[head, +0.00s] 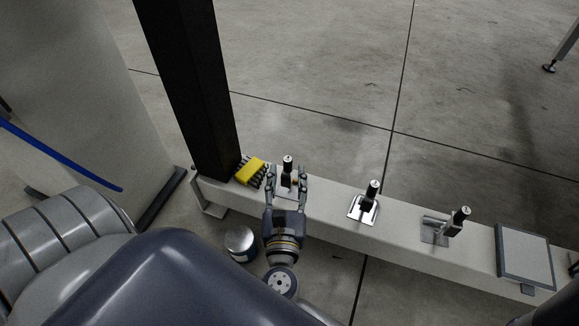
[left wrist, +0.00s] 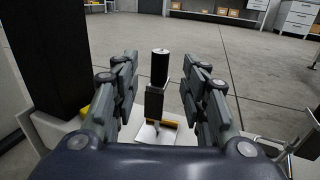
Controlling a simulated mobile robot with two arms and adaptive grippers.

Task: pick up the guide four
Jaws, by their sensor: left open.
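Three similar guides, each a black post with a pale top on a metal plate, stand along a pale beam (head: 333,196). I cannot read which one is guide four. The leftmost guide (head: 288,162) stands upright between the fingers of my left gripper (head: 289,174). In the left wrist view this guide (left wrist: 159,70) is straight ahead, between the open fingers of the left gripper (left wrist: 160,65), with a gap on both sides. The middle guide (head: 372,191) and the right guide (head: 459,217) stand farther along the beam. My right gripper is not in view.
A yellow block with dark teeth (head: 249,170) lies left of the gripper, beside a black column (head: 195,90). A round metal can (head: 240,242) is below the beam. A grey framed panel (head: 524,255) sits at the beam's right end. Open floor lies beyond.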

